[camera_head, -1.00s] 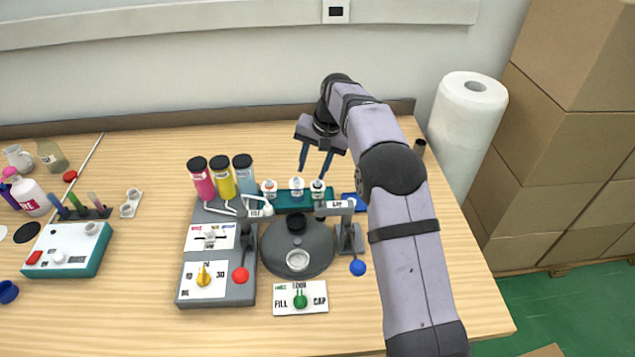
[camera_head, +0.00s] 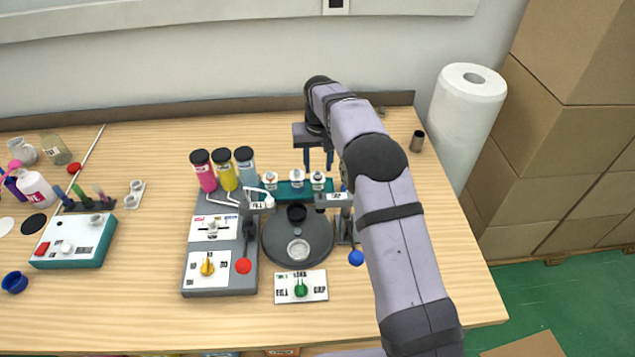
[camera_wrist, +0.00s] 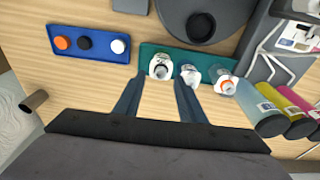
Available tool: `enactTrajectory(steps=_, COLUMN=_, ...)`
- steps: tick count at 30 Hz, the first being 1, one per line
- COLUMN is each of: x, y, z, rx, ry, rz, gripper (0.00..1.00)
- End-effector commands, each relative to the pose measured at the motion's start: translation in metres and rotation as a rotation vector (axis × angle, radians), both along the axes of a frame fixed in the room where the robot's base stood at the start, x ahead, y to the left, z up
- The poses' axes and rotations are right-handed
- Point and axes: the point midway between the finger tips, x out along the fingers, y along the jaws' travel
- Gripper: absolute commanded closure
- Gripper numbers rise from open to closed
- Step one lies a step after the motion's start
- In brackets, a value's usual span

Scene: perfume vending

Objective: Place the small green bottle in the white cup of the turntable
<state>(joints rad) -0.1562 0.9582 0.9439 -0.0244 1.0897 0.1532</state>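Three small white-labelled bottles stand in a row on a teal tray (camera_head: 291,196). The right one (camera_head: 318,181), with a dark greenish mark, seems to be the small green bottle; it also shows in the wrist view (camera_wrist: 161,68). My gripper (camera_head: 318,166) is open just behind and above it. In the wrist view my two fingers (camera_wrist: 157,85) are apart, with that bottle just ahead of the gap. The white cup (camera_head: 298,250) is on the front of the dark round turntable (camera_head: 276,247) and looks empty. A black cup (camera_head: 296,212) is at its back.
A grey dispenser (camera_head: 195,275) with pink, yellow and blue cylinders stands left of the turntable. A capping stand with a blue ball (camera_head: 356,258) is at its right. A blue tray (camera_wrist: 67,34) holds several caps. A white control panel (camera_head: 317,286) lies in front.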

Motion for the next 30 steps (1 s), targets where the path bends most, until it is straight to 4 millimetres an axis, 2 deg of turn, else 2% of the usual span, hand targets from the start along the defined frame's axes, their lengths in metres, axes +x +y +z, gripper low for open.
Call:
enactTrajectory(steps=10, x=0.003, y=0.001, z=-0.037, rx=-0.001, ry=0.004, rz=0.000, gripper=0.64)
enactTrajectory(steps=20, x=0.005, y=0.001, z=-0.043, rx=0.000, ry=0.001, rz=0.000, gripper=0.64)
enactTrajectory(steps=23, x=0.005, y=0.001, z=-0.043, rx=0.000, ry=0.001, rz=0.000, gripper=0.87)
enactTrajectory(steps=24, x=0.005, y=0.001, z=-0.043, rx=0.000, ry=0.001, rz=0.000, gripper=0.90)
enactTrajectory(steps=28, x=0.005, y=0.001, z=-0.043, rx=0.000, ry=0.001, rz=0.000, gripper=0.91)
enactTrajectory(steps=30, x=0.005, y=0.001, z=-0.043, rx=0.000, ry=0.001, rz=0.000, gripper=0.94)
